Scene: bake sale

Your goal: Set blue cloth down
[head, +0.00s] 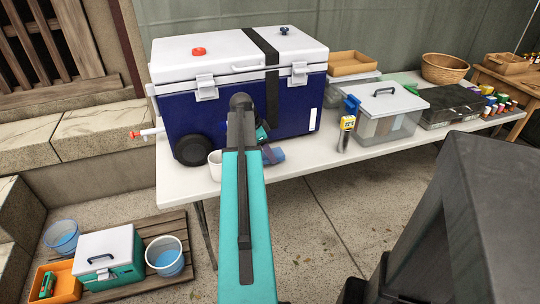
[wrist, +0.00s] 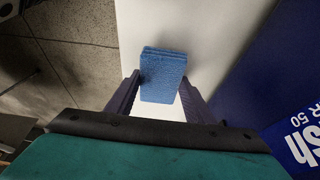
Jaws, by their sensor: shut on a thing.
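The blue cloth (wrist: 163,75) is a folded, textured pad between my gripper's two fingers in the wrist view. My gripper (wrist: 160,95) is shut on it, over the white table near its edge. In the head view, part of the blue cloth (head: 276,155) shows just right of my arm, in front of the blue cooler. My gripper (head: 268,155) is mostly hidden there behind my teal arm. I cannot tell whether the cloth touches the tabletop.
The white table (head: 310,163) carries a large blue cooler (head: 300,112) close behind the cloth. A white cup (head: 215,165) stands left of my arm. The tabletop between cloth and device is bare.

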